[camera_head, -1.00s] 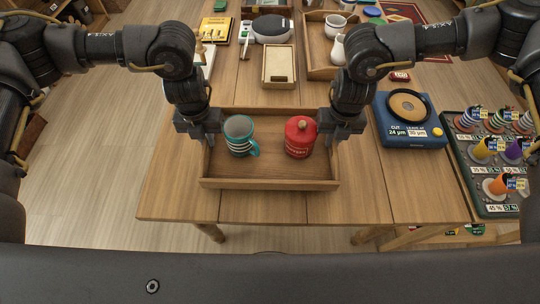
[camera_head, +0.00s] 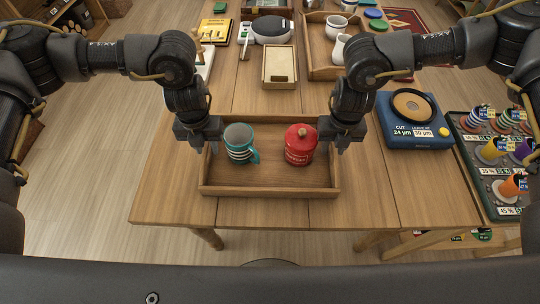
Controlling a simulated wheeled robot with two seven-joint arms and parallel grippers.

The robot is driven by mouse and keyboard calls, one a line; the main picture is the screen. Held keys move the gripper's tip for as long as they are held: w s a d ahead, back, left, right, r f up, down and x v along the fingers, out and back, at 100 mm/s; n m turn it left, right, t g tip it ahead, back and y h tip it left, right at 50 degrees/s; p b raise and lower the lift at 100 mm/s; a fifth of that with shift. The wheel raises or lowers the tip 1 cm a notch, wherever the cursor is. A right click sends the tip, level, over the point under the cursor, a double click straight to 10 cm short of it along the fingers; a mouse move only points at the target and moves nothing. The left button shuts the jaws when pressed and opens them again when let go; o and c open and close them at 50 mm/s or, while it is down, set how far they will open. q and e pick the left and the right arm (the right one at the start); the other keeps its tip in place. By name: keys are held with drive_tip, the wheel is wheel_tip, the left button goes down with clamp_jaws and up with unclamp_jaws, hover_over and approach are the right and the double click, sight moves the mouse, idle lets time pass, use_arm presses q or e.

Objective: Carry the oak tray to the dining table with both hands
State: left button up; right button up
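The oak tray (camera_head: 268,191) is in the middle of the head view, level, at the near part of a wooden table (camera_head: 160,200). A teal and white striped mug (camera_head: 239,145) stands in its left half and a red lidded canister (camera_head: 300,146) in its right half. My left gripper (camera_head: 199,143) is at the tray's left wall and my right gripper (camera_head: 341,142) at its right wall. Both point down. The fingertips are largely hidden by the gripper bodies and walls, so their grip on the walls cannot be made out. I cannot tell whether the tray touches the table.
A blue scale-like device (camera_head: 416,127) and a rack of cups (camera_head: 488,175) are to the right. A small shallow wooden box (camera_head: 279,67) and a second tray with white pots (camera_head: 318,62) lie behind. Bare tabletop shows left and in front; open floor (camera_head: 90,140) lies left.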

use_arm(q)
wheel_tip(320, 180, up, 12)
use_arm(e)
wheel_tip(320, 180, up, 12)
idle(0.9)
idle(0.4)
